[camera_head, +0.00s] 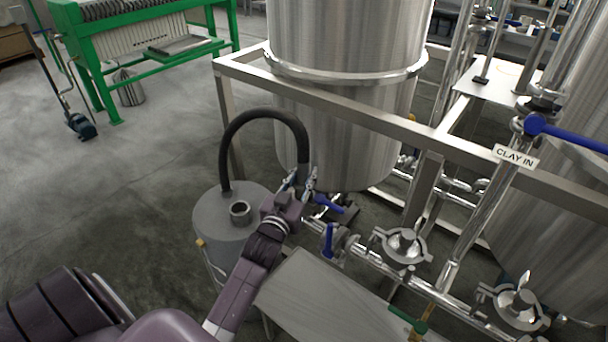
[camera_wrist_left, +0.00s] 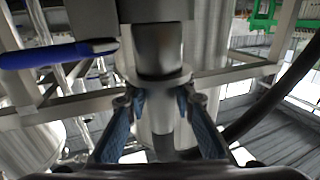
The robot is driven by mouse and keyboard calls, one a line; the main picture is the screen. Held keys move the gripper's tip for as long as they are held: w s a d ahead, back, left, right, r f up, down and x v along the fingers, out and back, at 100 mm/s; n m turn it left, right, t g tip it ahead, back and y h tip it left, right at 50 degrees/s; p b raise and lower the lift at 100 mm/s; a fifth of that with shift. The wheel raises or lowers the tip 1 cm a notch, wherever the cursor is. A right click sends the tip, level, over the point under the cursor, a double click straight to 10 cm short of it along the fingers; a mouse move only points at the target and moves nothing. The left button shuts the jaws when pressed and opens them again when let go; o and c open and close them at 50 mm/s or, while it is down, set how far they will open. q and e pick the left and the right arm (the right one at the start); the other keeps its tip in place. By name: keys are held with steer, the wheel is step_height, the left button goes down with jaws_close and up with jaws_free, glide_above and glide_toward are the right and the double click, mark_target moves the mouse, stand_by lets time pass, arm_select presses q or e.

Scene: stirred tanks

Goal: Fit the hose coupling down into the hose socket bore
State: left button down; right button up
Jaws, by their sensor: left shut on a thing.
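My left gripper (camera_head: 300,180) is shut on the metal hose coupling (camera_head: 307,186) at the end of a black hose (camera_head: 262,112). The hose arches up from the grey drum and comes down to the gripper. In the left wrist view the gripper's blue fingers (camera_wrist_left: 160,115) close on both sides of the flanged coupling (camera_wrist_left: 155,79). A metal valve body with a blue handle (camera_wrist_left: 58,54) is close to the coupling. The handle also shows in the head view (camera_head: 328,203), just right of the fingers.
The grey drum (camera_head: 207,215) stands on the floor with an open metal stub (camera_head: 240,212) on its lid. A large steel tank (camera_head: 345,60) and its frame (camera_head: 390,128) stand behind the gripper. Pipes with valves run to the right. A flat grey plate (camera_head: 320,300) is in front.

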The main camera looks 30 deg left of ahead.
mark_target(300, 194)
arm_select(q)
steer(key=shift+f+b, duration=0.35)
steer(key=shift+f, duration=0.1)
arm_select(e)
steer(key=shift+f, duration=0.4)
arm_select(q)
steer(key=shift+f, duration=0.1)
steer(key=shift+f+b, duration=0.4)
steer(key=shift+f, duration=0.15)
arm_select(e)
steer(key=shift+s+a+f, duration=0.1)
steer(key=shift+a+f, duration=0.3)
steer(key=shift+a, duration=0.1)
arm_select(q)
steer(key=shift+f, duration=0.1)
steer(key=shift+f+b, duration=0.65)
steer(key=shift+f, duration=0.2)
arm_select(e)
steer(key=shift+a+f, duration=0.1)
steer(key=shift+f, duration=0.55)
arm_select(q)
steer(key=shift+f, duration=0.1)
steer(key=c, duration=1.6)
jaws_free()
steer(key=shift+s, duration=0.1)
steer(key=shift+o, duration=0.3)
steer(key=shift+f, duration=0.15)
arm_select(e)
steer(key=shift+d, duration=0.2)
